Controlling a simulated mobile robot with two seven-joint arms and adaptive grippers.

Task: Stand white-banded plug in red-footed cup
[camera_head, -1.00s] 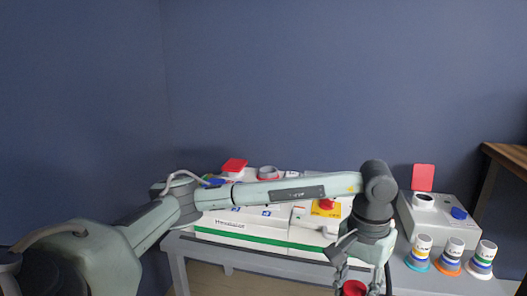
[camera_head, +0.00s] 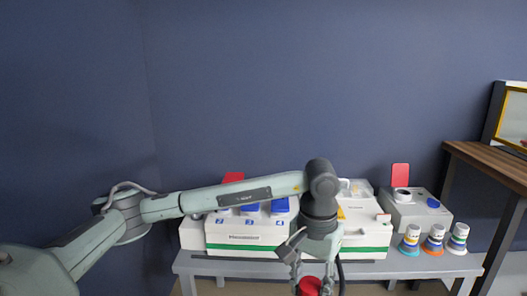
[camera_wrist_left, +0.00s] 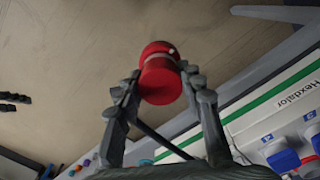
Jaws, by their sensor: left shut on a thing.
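My left gripper (camera_head: 312,283) is shut on a red plug (camera_head: 310,288), low in front of the table. In the left wrist view the red plug (camera_wrist_left: 160,76) sits between the fingers, above open floor. Three white, colour-banded cups stand upright at the table's right end: one with a blue foot (camera_head: 410,240), one with an orange-red foot (camera_head: 434,240), one with a white foot (camera_head: 458,239). The gripper is well left of them and apart.
A white socket box with a green stripe (camera_head: 248,234) fills the table's middle, partly behind my arm. A grey box (camera_head: 415,212) with a raised red lid (camera_head: 400,175) stands behind the cups. A wooden-topped table (camera_head: 490,165) is at the right. The grey table's front edge (camera_head: 215,268) is near the gripper.

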